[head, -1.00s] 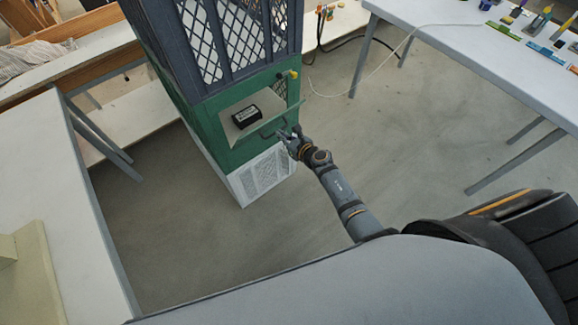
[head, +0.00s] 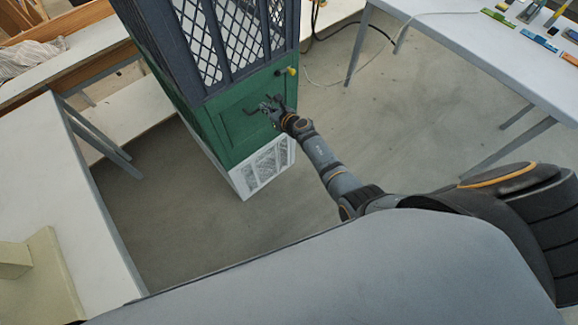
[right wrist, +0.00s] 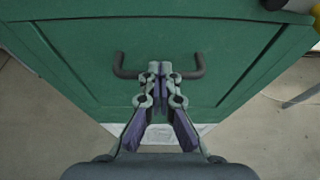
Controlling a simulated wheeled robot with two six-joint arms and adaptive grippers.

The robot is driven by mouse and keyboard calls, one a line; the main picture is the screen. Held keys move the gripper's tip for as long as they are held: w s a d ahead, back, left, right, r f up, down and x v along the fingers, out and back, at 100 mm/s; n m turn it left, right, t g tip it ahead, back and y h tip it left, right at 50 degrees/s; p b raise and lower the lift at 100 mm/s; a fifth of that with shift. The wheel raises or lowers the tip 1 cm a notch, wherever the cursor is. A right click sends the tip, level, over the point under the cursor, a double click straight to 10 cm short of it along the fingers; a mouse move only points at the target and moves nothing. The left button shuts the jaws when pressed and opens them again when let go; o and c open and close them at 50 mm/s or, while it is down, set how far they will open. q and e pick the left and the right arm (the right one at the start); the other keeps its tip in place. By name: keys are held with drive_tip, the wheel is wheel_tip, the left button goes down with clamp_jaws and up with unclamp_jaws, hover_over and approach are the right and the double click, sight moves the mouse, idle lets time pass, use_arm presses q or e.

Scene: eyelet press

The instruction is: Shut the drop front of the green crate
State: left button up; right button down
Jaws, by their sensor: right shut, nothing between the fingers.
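The green crate (head: 206,123) stands in a stack, between a white crate below and a dark blue lattice crate above. Its drop front (head: 236,122) is up and looks flush with the crate's face; the inside is hidden. The front also fills much of the right wrist view (right wrist: 90,60), with a dark bar handle (right wrist: 198,71) across it. My right gripper (head: 270,105) is at the front by the handle. In the right wrist view its fingers (right wrist: 160,68) are together and empty, overlapping the handle's middle; whether they touch it I cannot tell. My left gripper is out of view.
A yellow knob (head: 291,71) sits at the crate's upper right corner. The white crate (head: 265,165) is below. A white table (head: 470,60) stands at the right, and a white bench (head: 60,190) at the left. The floor between is clear.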

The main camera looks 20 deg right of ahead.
drive_tip(key=shift+w+r, duration=0.15)
drive_tip(key=shift+r, duration=0.05)
drive_tip(key=v, duration=1.2)
drive_tip(key=shift+f, duration=0.2)
drive_tip(key=s+d+f+m+g+h, duration=0.2)
drive_tip(key=s+d+f+m+h, duration=0.15)
drive_tip(key=s+f+m, duration=0.75)
drive_tip(key=s+d+f+m+g+h, duration=0.2)
drive_tip(key=s+d+f+m, duration=0.35)
drive_tip(key=f+m, duration=0.8)
drive_tip(key=s+f+m+g, duration=0.2)
drive_tip(key=s+f+m, duration=0.2)
drive_tip(key=s, duration=0.5)
drive_tip(key=s+f+m+g, duration=0.3)
drive_tip(key=s+f+m, duration=0.2)
drive_tip(key=s, duration=0.5)
drive_tip(key=s+f+m+g, duration=0.3)
drive_tip(key=s+m, duration=0.3)
drive_tip(key=s, duration=0.4)
drive_tip(key=shift+d+f, duration=0.4)
drive_tip(key=shift+f, duration=0.5)
